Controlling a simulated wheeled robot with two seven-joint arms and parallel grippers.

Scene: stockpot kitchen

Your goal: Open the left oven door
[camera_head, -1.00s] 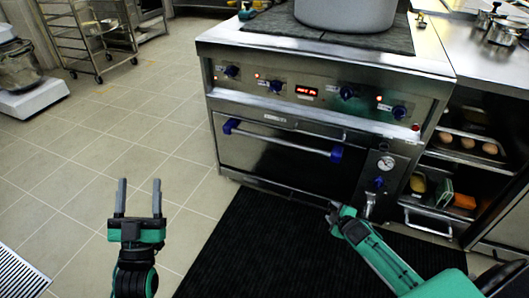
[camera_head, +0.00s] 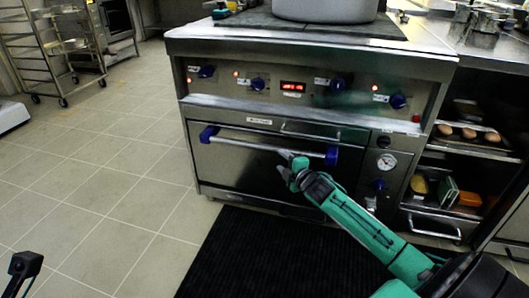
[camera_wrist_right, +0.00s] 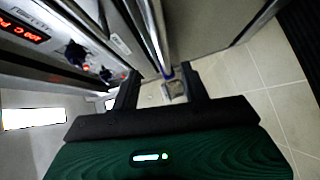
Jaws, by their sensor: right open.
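The oven door (camera_head: 240,165) is a dark panel in the steel range and looks closed. Its long bar handle (camera_head: 265,143) has blue ends and runs across the top of the door. My right gripper (camera_head: 285,155) is at the handle, towards its right end. In the right wrist view the open fingers of the gripper (camera_wrist_right: 160,88) lie on either side of the handle bar (camera_wrist_right: 157,35), with a blue end showing between them. I cannot tell whether they touch it. My left gripper's fingers are not in view.
A large pot (camera_head: 335,8) stands on the range top. Knobs and a red display (camera_head: 293,87) sit above the door. Open shelves with food trays (camera_head: 468,135) stand at the right. A black mat (camera_head: 255,255) lies before the oven.

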